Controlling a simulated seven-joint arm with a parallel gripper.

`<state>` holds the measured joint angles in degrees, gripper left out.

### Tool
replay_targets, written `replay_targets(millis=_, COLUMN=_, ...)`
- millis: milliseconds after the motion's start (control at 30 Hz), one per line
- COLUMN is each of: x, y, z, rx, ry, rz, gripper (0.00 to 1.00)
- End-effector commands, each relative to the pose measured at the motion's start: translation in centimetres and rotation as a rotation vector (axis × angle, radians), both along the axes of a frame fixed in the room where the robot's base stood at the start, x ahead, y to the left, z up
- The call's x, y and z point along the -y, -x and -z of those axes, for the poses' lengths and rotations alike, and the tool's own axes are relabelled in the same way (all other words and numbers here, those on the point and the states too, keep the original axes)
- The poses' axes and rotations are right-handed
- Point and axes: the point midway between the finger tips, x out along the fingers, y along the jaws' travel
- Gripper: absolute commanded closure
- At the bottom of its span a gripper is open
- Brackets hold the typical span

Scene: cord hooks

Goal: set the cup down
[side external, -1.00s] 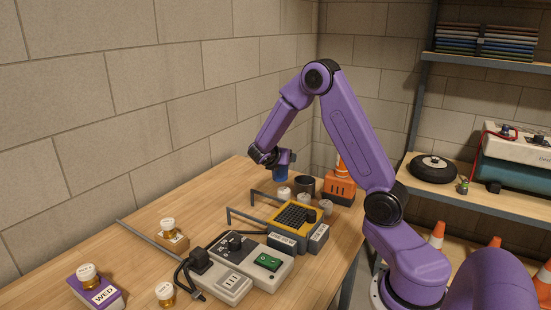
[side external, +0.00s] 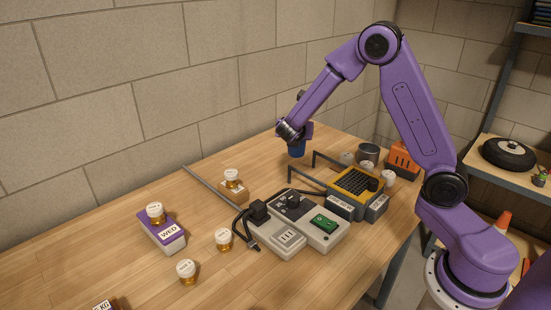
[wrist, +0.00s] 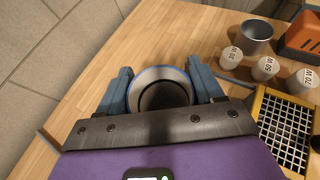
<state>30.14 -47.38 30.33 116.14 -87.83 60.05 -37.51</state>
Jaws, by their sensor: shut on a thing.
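The blue cup (side external: 297,149) is held upright between the fingers of my gripper (side external: 296,137), over the far part of the wooden table. I cannot tell whether its base touches the wood. In the wrist view, my gripper's (wrist: 162,88) two blue-grey fingers press on either side of the cup. The cup's round pale rim with a blue edge (wrist: 138,76) and dark inside show from above.
A grey metal cup (side external: 368,152) and several labelled white bulbs (wrist: 265,67) stand to the right. A yellow-framed grid box (side external: 357,181) with hooked rods and a power strip (side external: 290,240) lie nearer. Bare wood (wrist: 135,50) surrounds the held cup.

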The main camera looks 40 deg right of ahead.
Motion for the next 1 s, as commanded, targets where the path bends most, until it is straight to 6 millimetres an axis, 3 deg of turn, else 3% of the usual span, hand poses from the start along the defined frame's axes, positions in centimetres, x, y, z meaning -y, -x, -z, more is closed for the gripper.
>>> replay_targets(millis=400, x=1.9, y=-7.5, z=3.6, rx=-0.001, ry=-0.001, rz=0.005, gripper=0.63)
replay_targets(millis=700, x=2.6, y=-10.6, z=7.7, rx=-0.002, ry=0.001, rz=0.003, gripper=0.63)
replay_targets(millis=1000, x=2.8, y=-12.0, z=9.3, rx=-0.002, ry=0.000, rz=0.004, gripper=0.63)
